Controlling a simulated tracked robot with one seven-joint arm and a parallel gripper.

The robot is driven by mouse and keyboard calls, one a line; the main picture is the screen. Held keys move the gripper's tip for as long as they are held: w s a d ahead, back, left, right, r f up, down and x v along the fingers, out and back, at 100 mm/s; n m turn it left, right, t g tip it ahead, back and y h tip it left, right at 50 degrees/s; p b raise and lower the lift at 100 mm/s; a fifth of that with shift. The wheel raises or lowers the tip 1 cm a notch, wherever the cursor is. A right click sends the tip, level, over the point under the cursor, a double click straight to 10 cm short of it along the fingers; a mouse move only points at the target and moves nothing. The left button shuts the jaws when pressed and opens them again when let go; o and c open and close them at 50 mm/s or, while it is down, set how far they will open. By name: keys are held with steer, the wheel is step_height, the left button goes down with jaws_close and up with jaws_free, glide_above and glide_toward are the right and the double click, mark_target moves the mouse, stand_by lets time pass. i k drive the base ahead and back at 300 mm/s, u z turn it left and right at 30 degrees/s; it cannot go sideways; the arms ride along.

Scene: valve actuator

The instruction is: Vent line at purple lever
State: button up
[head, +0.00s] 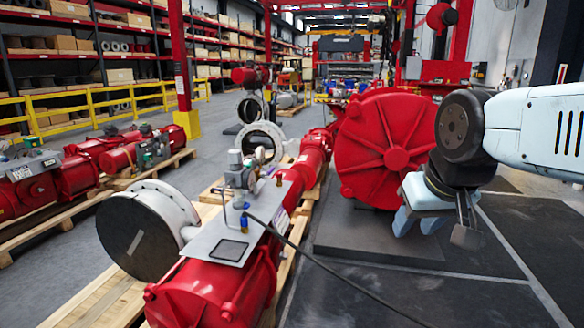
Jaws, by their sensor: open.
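A red valve actuator (215,292) lies on a wooden pallet at the front centre. A grey metal plate (205,248) on it carries a small control assembly (238,178) with thin tubing, brass fittings and a small blue part (238,204). I cannot make out a clearly purple lever; at this size the small coloured parts are hard to tell apart. My gripper (418,222) hangs at the right, pointing down and open, with nothing seen between its fingers. It is well to the right of the control assembly and apart from it, in front of a large red ribbed disc (385,148).
A black cable (335,285) runs from the plate across the floor. A round black-faced valve (140,238) stands left of the actuator. More red actuators (75,172) lie on a pallet at left.

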mark_target(271, 170)
steer(key=z, duration=0.1)
steer(key=i, duration=1.55)
steer(key=u, duration=0.55)
steer(key=k, duration=0.9)
steer(key=u, duration=0.15)
steer(key=i, duration=0.95)
steer(key=z, duration=0.05)
